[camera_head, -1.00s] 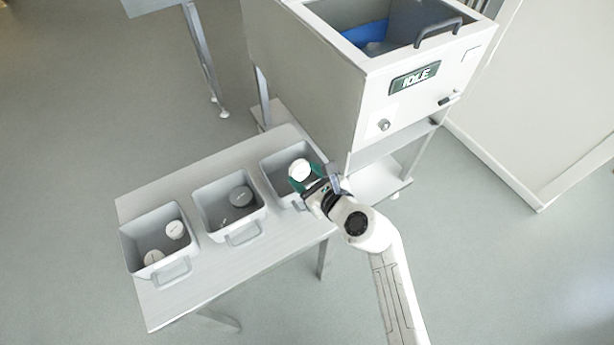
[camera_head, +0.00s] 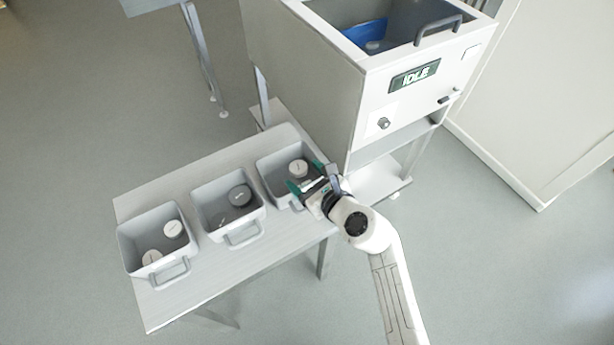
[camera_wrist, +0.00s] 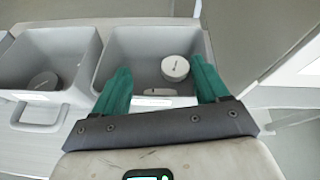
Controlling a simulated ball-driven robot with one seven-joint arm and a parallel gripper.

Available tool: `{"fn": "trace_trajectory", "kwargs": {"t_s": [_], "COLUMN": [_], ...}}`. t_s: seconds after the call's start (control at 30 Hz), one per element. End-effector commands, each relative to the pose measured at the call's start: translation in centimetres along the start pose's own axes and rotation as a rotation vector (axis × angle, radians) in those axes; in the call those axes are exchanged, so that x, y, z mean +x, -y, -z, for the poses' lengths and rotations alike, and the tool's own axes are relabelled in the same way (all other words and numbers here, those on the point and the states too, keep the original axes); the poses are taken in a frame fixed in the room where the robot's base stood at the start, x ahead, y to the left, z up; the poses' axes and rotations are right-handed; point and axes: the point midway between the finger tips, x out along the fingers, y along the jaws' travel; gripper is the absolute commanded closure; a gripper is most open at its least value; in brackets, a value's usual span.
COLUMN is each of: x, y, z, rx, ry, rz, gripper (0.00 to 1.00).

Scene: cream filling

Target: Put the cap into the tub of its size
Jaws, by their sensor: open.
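A white cap (camera_head: 298,169) lies inside the right tub (camera_head: 264,176); it also shows in the wrist view (camera_wrist: 175,68), below and between my fingertips. My gripper (camera_head: 306,177) is open and empty above this tub, its two green fingers spread apart; it also shows in the wrist view (camera_wrist: 159,82). The middle tub (camera_head: 200,204) holds a dark grey cap (camera_head: 240,195). The left tub (camera_head: 127,247) holds two white caps, one at the upper right (camera_head: 172,229) and one at the lower left (camera_head: 151,257).
The tubs stand in a row on a grey table (camera_head: 215,270). Behind stands a large machine (camera_head: 330,90) with a sign reading IDLE and an open top with a blue bin (camera_head: 366,36) inside. The machine's side is close to the right tub.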

Motion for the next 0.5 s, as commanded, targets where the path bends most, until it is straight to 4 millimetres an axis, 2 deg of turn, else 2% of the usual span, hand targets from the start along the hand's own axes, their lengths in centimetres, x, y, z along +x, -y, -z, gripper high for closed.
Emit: {"fn": "trace_trajectory", "kwargs": {"t_s": [0.03,0.13,0.3,0.5], "x": [0.1,0.1,-0.5,-4.4], "y": [-0.5,-0.5,-0.2,-0.1], "z": [0.6,0.6,-1.0,-0.6], "rx": [-0.002,-0.002,-0.004,0.0], "ry": [-0.011,-0.012,-0.01,-0.01], "rz": [-0.009,-0.01,-0.01,-0.004], "gripper": [0.22,0.22,0.22,0.22]}}
